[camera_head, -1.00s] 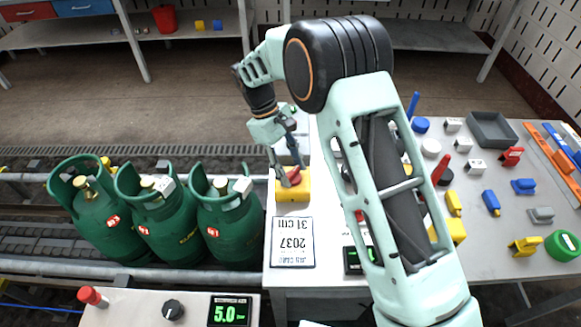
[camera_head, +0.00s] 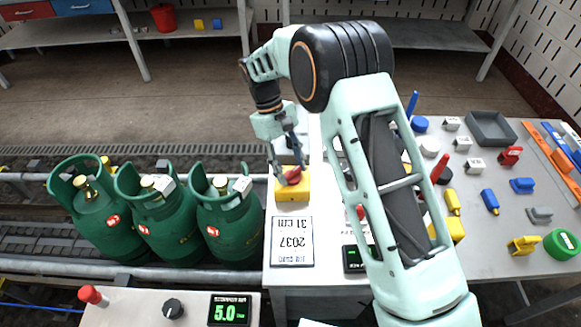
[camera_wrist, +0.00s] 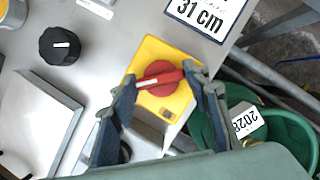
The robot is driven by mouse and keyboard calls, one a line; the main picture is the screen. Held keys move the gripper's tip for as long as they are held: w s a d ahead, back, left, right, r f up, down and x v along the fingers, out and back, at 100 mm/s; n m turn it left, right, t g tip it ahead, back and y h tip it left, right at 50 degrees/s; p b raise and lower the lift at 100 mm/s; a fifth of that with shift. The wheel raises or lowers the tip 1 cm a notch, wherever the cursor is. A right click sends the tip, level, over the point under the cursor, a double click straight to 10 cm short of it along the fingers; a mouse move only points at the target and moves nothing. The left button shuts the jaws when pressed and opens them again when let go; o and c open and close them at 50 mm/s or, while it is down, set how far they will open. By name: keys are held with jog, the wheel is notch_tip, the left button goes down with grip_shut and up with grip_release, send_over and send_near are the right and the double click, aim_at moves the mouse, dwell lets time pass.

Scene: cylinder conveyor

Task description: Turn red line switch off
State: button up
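The red line switch is a red rotary knob (camera_wrist: 160,77) with a white line on its handle, on a yellow box (camera_head: 292,192). It stands at the left end of the table in the head view. My gripper (camera_head: 290,172) points down at the knob from above. In the wrist view my gripper's two fingers (camera_wrist: 160,80) are spread apart, one at each end of the red handle. The fingertips are touching or very close to the handle; I cannot tell which. The handle lies nearly across the gap, slightly tilted.
Green gas cylinders (camera_head: 228,222) stand on the conveyor just left of the switch. A card reading 2037 and 31 cm (camera_head: 292,242) lies in front of it. A black knob (camera_wrist: 60,46) is nearby in the wrist view. Loose tools and blocks cover the table's right side.

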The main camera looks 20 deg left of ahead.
jog(key=o, duration=0.5)
jog(key=shift+c, duration=0.2)
jog(key=v, duration=1.2)
jog(key=shift+d+r, duration=0.1)
